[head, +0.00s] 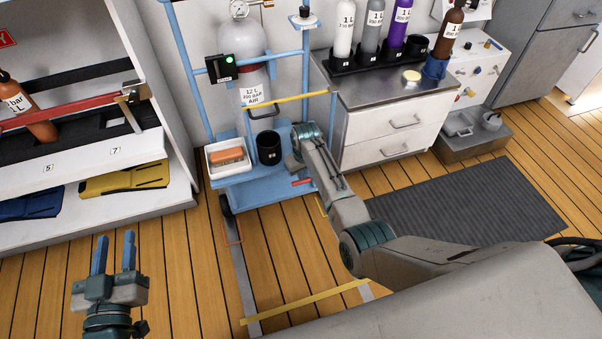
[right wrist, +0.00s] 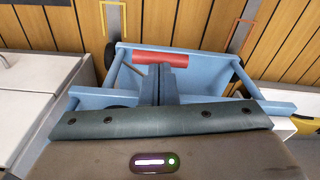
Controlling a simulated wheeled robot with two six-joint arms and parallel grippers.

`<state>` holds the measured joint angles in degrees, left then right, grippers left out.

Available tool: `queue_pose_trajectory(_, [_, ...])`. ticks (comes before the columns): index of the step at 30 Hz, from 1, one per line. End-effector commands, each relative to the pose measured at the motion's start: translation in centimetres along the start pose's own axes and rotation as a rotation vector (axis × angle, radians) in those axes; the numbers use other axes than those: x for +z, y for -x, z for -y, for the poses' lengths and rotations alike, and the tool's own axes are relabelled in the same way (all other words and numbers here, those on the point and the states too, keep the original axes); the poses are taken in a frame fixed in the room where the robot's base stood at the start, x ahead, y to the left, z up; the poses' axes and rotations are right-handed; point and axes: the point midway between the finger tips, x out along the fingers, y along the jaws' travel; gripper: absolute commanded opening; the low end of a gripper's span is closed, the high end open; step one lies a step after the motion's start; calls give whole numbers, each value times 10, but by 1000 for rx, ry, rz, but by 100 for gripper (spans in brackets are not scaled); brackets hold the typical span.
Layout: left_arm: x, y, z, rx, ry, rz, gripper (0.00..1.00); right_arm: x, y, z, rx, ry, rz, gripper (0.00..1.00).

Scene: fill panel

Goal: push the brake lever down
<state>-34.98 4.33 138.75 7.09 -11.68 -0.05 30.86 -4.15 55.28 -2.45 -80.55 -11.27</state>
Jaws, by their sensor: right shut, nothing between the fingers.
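The red brake lever (head: 302,182) shows low on the front right of the blue cylinder trolley (head: 262,190). In the right wrist view the lever is a red bar (right wrist: 160,57) at the edge of the blue trolley base. My right gripper (right wrist: 162,72) is shut and empty, with its fingertips overlapping the lever's near edge in that view. I cannot tell whether they touch it. In the head view my right wrist hides those fingers. My left gripper (head: 114,252) is open and empty above the floor at lower left.
The trolley carries a grey cylinder (head: 243,72), a white tray (head: 229,157) and a black cup (head: 269,147). A drawer cabinet (head: 385,140) stands right of it, a shelf (head: 90,172) left. Floor rails (head: 242,285) run towards me. Open wooden floor lies between.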

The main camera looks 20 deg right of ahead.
Motion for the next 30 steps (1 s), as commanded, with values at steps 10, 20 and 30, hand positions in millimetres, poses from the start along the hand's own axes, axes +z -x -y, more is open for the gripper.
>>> queue_pose_trajectory(10, [-15, 0, -1, 0, 0, 0, 36, 5, 7, 0, 0, 0, 2, 0])
queue_pose_trajectory(20, [-55, -2, -3, 0, 0, 0, 36, 29, 17, 0, 0, 0, 2, 0])
queue_pose_trajectory(30, [-54, -2, -3, 0, 0, 0, 36, 29, 17, 0, 0, 0, 0, 0])
